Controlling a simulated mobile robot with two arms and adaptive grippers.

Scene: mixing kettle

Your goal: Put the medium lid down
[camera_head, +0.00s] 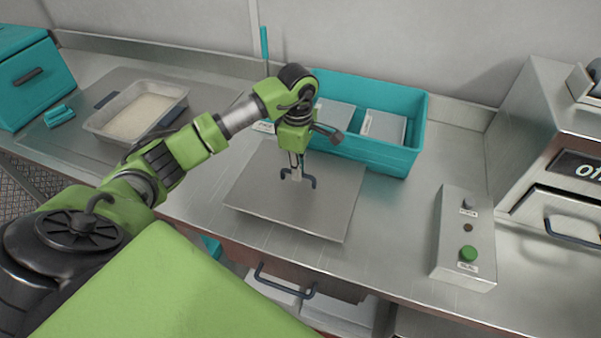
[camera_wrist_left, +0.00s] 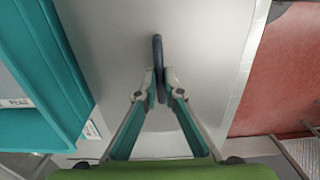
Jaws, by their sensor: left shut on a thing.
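The medium lid (camera_head: 325,205) is a flat square metal plate with a dark loop handle (camera_head: 312,182) on top. It is level over the worktop, in front of the teal crate; I cannot tell whether it touches the worktop. My left gripper (camera_head: 297,176) points down and is shut on the handle. In the left wrist view the lid (camera_wrist_left: 205,50) lies below the gripper (camera_wrist_left: 160,92), and the fingers pinch the dark handle (camera_wrist_left: 158,55). The right gripper is not in view.
A teal crate (camera_head: 372,157) holding flat labelled pieces stands close behind the lid. A control box with a green button (camera_head: 468,254) is at right, beside a metal machine (camera_head: 545,140). A tray of pale material (camera_head: 137,116) is at left. Bare worktop (camera_head: 405,225) lies right of the lid.

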